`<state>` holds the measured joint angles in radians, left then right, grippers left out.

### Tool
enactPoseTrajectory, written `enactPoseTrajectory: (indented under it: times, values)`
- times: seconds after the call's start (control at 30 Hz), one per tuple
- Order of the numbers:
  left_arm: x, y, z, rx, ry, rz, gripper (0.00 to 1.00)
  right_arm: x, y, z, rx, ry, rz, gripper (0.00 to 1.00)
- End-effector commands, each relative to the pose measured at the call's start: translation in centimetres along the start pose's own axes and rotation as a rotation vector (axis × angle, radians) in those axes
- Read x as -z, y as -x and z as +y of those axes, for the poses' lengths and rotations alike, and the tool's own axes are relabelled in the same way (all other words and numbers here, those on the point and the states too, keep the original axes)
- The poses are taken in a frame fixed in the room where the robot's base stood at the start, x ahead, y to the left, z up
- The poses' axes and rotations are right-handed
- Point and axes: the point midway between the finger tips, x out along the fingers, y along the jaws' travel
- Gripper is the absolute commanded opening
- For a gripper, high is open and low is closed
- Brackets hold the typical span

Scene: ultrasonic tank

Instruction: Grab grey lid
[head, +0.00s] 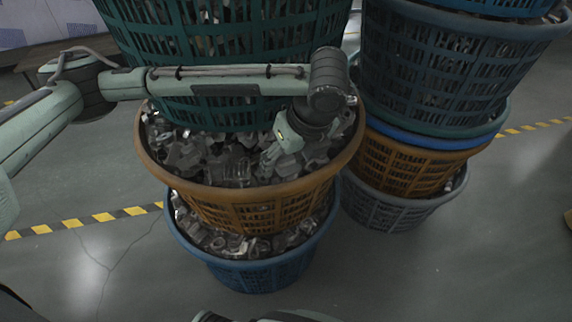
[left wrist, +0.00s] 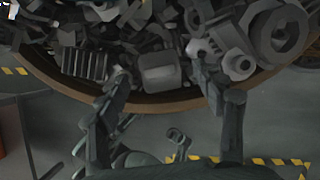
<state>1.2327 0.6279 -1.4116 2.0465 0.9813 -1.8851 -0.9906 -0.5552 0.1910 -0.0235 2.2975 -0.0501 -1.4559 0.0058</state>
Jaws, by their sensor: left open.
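I cannot pick out a grey lid for certain among the grey parts in these views. My left gripper (head: 272,154) reaches down over the orange basket (head: 262,208), close to the metal parts (head: 205,158) that fill it. In the left wrist view its two fingers (left wrist: 160,82) are spread apart at the basket's rim, with nothing held between them. A grey rounded block (left wrist: 162,74) lies in the basket just beyond the fingers.
The orange basket stands on a blue basket (head: 258,276) of similar parts. A green basket (head: 225,50) rises behind. Another stack with a dark blue-green basket (head: 440,65) and a grey basket (head: 395,208) stands at right. The floor in front is clear.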

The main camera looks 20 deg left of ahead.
Motion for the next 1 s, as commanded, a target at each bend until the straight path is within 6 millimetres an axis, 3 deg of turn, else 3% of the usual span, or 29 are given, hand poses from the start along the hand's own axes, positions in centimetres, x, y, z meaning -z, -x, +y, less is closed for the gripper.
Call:
enactPoseTrajectory:
  times: [0.23,0.63,1.0]
  values:
    - [0.02,-0.1,-0.02,0.001,0.0,0.001,0.65,0.14,0.16,0.19,-0.004,0.001,0.004,0.0]
    - [0.04,-0.07,-0.03,0.001,-0.001,0.001,0.16,0.02,-0.07,0.05,-0.001,-0.002,0.001,0.0]
    - [-0.05,0.1,-0.07,0.001,0.0,0.001,0.14,0.32,0.15,0.01,0.002,-0.004,0.008,0.0]
